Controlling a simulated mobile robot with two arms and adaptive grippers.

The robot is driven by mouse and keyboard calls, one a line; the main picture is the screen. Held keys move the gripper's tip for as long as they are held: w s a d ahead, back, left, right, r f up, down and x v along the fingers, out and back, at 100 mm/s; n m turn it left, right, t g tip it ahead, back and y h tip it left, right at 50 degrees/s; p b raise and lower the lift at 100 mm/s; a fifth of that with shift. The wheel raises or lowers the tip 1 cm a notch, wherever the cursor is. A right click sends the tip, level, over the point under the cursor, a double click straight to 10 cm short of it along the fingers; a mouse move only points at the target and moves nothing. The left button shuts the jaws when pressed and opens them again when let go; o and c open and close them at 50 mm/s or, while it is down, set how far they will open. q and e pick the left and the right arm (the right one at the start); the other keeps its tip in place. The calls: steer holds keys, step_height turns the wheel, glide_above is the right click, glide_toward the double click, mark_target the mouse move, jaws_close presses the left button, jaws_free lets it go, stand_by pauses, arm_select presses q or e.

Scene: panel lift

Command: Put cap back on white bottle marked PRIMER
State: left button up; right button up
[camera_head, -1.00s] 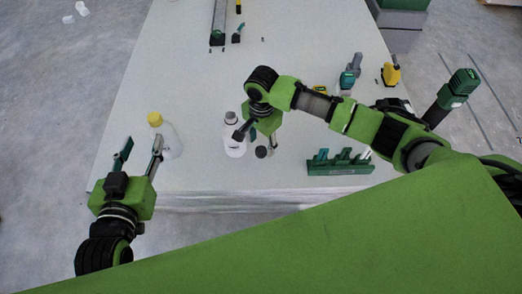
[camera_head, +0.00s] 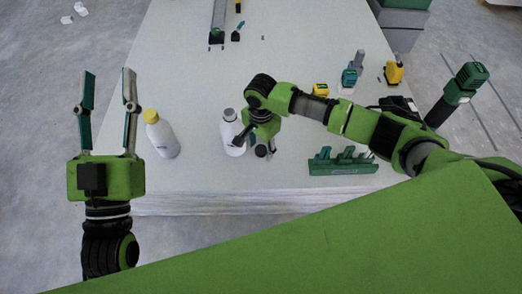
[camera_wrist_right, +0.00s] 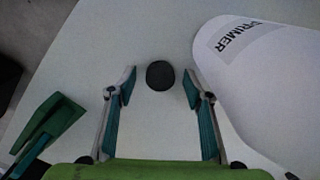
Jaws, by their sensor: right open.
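The white bottle marked PRIMER (camera_wrist_right: 275,85) is in the right wrist view, at the right. In the head view, the white bottle (camera_head: 231,136) beside my right gripper has a dark grey neck and stands upright, uncapped as far as I can tell. A small round dark cap (camera_wrist_right: 160,75) lies on the table just right of it, and shows in the head view (camera_head: 261,151). My right gripper (camera_wrist_right: 159,74) is open, its fingertips either side of the cap with gaps. My left gripper (camera_head: 108,74) is open and empty, left of the table.
A white bottle with a yellow cap (camera_head: 160,135) stands near the table's left edge. A green rack (camera_head: 342,164) stands right of my right gripper. Tools, including a yellow one (camera_head: 394,72), lie farther back. The table's middle is clear.

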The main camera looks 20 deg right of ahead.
stand_by(0.3)
steer(key=c, duration=0.8)
steer(key=shift+c, duration=0.2)
